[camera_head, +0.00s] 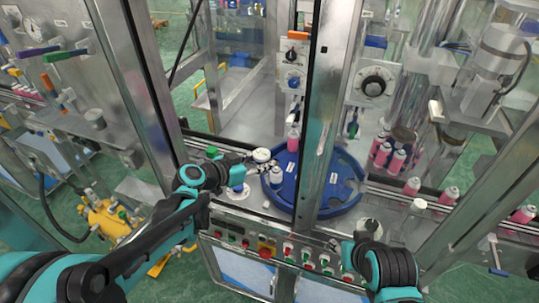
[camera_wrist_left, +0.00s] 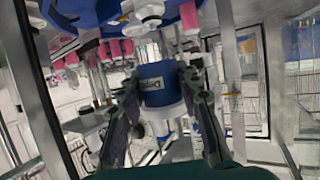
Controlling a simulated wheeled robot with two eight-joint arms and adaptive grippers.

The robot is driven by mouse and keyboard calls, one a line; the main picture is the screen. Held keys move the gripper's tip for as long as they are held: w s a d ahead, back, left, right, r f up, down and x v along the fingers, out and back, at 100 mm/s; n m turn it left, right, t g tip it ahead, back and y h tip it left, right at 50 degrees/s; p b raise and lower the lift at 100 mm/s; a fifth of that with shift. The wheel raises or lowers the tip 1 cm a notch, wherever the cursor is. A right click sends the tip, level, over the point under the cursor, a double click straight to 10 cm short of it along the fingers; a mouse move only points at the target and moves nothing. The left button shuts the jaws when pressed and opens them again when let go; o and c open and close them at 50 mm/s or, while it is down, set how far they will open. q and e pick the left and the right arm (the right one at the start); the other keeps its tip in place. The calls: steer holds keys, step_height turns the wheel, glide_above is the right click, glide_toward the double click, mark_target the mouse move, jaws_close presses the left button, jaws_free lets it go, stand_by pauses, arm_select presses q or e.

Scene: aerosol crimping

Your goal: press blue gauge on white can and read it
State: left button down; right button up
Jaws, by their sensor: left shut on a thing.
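My left gripper (camera_head: 256,166) is over the left edge of the blue turntable. It is shut on the blue gauge, whose pale round top (camera_head: 262,155) shows in the head view. In the left wrist view the blue gauge (camera_wrist_left: 154,84), with a white label and white collar, sits between the two fingers (camera_wrist_left: 157,100). A small white can (camera_head: 276,175) stands on the turntable just beside the gauge; the two look apart. The dial reading is too small to make out. My right gripper (camera_head: 370,228) is low at the right, foreshortened, its fingers unclear.
The blue turntable (camera_head: 345,193) lies behind metal frame posts (camera_head: 318,120). Pink cans (camera_head: 397,162) stand at its right and along the conveyor. A control panel (camera_head: 265,243) with buttons runs along the front. A knob box (camera_head: 373,86) hangs above.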

arm_select(q)
steer(key=s+a+p, duration=0.1)
steer(key=s+a, duration=0.6)
steer(key=shift+s, duration=0.4)
steer(key=shift+a, duration=0.1)
steer(key=w+a+f+n+t+y+b, duration=0.1)
steer(key=a+f+b, duration=0.1)
steer(key=f, duration=0.1)
steer(key=w+a+f+n+t+y+b, duration=0.1)
steer(key=a+f+n+y+b, duration=0.1)
steer(key=f+b, duration=0.1)
steer(key=a+f+n+t+y+b, duration=0.1)
steer(key=a+f+n+y+b, duration=0.1)
steer(key=f, duration=0.3)
steer(key=shift+w+f, duration=0.2)
steer(key=shift+w, duration=0.2)
steer(key=shift+a+r, duration=0.1)
stand_by(0.5)
